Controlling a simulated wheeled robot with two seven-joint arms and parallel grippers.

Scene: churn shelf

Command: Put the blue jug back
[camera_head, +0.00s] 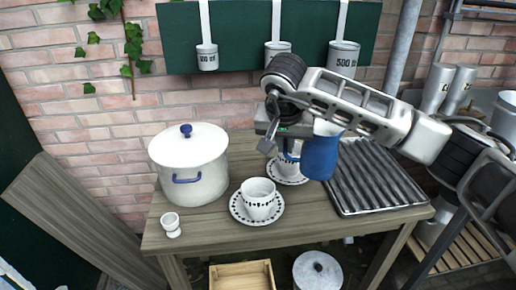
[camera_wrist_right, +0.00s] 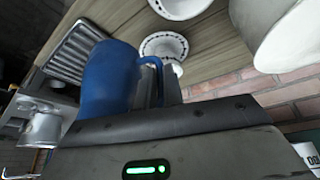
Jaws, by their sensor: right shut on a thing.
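The blue jug (camera_head: 320,157) hangs above the wooden table, upright or nearly so, in front of the left edge of the ridged tray. My right gripper (camera_head: 287,147) is shut on its handle. In the right wrist view the jug (camera_wrist_right: 108,80) stands beside the two fingers (camera_wrist_right: 158,86), which close at the handle. The jug's base is clear of the table in the head view. My left gripper is in neither view.
A white lidded pot (camera_head: 190,165) stands at left. A patterned cup (camera_head: 258,197) sits on its saucer (camera_head: 256,220); another saucer (camera_head: 290,179) is behind, near the jug. An egg cup (camera_head: 171,224) is front left. A dark ridged tray (camera_head: 375,178) covers the right.

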